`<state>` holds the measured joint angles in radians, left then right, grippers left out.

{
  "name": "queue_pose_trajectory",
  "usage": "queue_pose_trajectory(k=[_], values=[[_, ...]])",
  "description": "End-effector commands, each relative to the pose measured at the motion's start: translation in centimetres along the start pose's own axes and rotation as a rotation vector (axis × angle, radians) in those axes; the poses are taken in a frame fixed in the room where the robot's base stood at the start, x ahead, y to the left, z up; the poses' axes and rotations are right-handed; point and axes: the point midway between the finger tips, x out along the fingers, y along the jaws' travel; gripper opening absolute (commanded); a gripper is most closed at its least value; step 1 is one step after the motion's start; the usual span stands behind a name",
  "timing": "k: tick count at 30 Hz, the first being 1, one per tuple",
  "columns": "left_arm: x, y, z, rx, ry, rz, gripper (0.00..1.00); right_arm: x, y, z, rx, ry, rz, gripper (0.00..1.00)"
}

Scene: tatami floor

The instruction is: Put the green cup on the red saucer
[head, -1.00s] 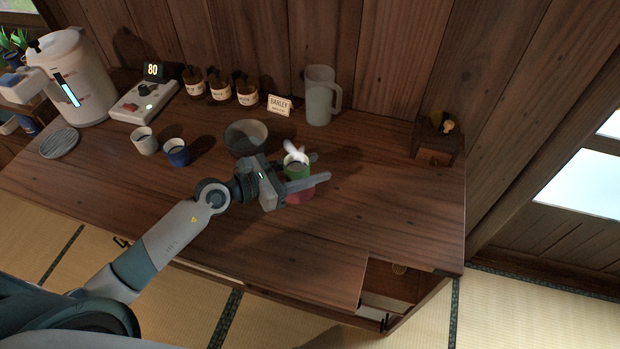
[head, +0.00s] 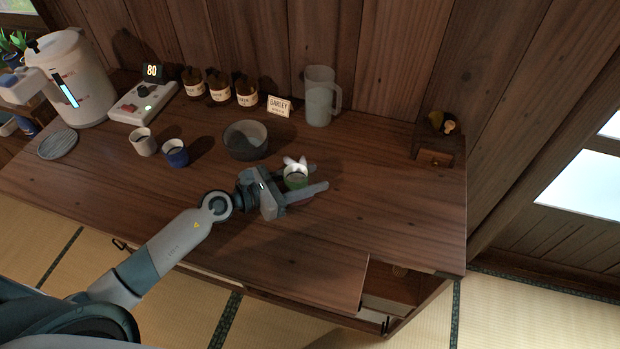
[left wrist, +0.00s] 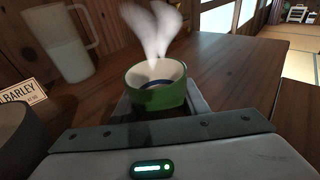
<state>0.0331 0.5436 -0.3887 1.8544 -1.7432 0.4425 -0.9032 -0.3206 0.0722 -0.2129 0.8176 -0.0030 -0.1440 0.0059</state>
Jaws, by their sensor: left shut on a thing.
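The green cup (head: 296,180) is upright over the middle of the wooden table, with white steam above it. My left gripper (head: 315,179) is shut on the cup, with a finger on either side. In the left wrist view the green cup (left wrist: 158,92) stands between the fingers, with a pale inside and dark contents. I cannot tell whether its base touches anything. My right gripper is not in view.
A grey bowl (head: 246,141) stands just behind the gripper. White (head: 144,142) and blue (head: 176,153) cups stand left. A pitcher (head: 319,97), brown bottles (head: 220,89) and a BARLEY sign (head: 279,107) line the back.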

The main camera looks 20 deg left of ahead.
Motion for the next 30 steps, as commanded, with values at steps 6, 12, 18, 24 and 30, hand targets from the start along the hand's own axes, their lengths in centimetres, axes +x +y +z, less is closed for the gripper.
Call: queue_pose_trajectory(k=[6,12,18,24,30], values=[[0.0,0.0,0.0,0.0,-0.001,0.0,0.11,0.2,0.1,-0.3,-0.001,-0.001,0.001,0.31],[0.1,0.0,-0.2,0.001,-0.001,0.0,0.11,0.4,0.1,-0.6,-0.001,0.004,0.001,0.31],[0.1,0.0,-0.2,0.001,0.0,0.0,0.59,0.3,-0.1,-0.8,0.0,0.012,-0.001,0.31],[0.1,0.0,-0.2,0.001,0.0,0.0,0.59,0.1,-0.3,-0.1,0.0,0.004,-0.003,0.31],[0.0,0.0,0.0,0.001,0.0,0.0,0.59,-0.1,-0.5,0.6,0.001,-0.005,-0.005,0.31]])
